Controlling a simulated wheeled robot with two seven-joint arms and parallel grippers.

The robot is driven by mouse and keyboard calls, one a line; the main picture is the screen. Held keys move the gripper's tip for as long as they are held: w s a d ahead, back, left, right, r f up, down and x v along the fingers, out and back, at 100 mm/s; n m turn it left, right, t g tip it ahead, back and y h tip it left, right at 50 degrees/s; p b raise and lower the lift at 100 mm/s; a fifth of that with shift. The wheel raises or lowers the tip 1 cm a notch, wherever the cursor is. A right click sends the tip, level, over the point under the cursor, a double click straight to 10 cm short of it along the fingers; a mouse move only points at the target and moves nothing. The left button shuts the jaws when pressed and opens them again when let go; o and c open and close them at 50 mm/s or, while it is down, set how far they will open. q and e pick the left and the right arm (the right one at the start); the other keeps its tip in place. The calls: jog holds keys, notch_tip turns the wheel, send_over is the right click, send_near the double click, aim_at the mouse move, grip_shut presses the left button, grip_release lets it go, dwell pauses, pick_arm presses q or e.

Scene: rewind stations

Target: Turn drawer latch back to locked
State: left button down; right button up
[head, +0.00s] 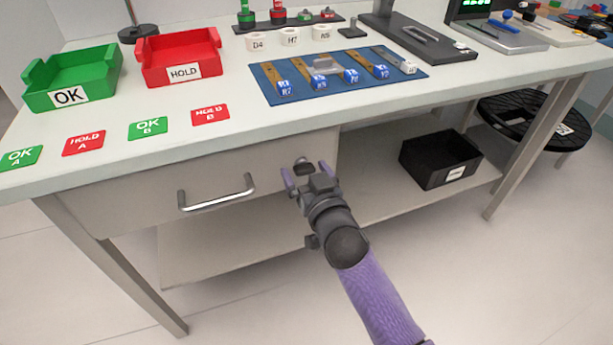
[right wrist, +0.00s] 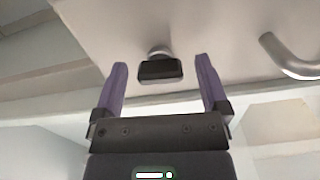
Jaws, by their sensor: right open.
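The drawer latch (head: 304,166) is a small dark knob on the front of the grey drawer (head: 130,186), to the right of the drawer handle. In the right wrist view the latch (right wrist: 160,70) is a dark bar lying level on a round metal post. My right gripper (head: 306,172) is open just in front of the latch. In the right wrist view its two purple fingers (right wrist: 160,80) stand apart on either side of the latch, with a gap on each side and nothing held. My left gripper is not in view.
The silver drawer handle (head: 217,195) is left of the latch; its end also shows in the right wrist view (right wrist: 290,62). Above is the worktop with a green OK bin (head: 70,78), a red HOLD bin (head: 180,57) and a blue mat (head: 330,92). A black crate (head: 440,160) sits on the lower shelf.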

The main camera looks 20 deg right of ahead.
jog(key=shift+c, duration=1.6)
jog(key=c, duration=0.9)
jog(key=shift+r+n+p, duration=0.2)
jog(key=shift+n+p, duration=0.2)
jog(key=shift+p, duration=0.1)
grip_shut()
jog(key=shift+f, duration=0.15)
jog(key=o, duration=1.2)
grip_release()
jog(key=shift+s, duration=0.25)
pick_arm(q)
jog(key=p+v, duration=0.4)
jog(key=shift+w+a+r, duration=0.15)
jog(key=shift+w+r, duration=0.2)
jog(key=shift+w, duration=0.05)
pick_arm(e)
jog(key=s, duration=0.9)
jog(key=shift+s+d, duration=0.2)
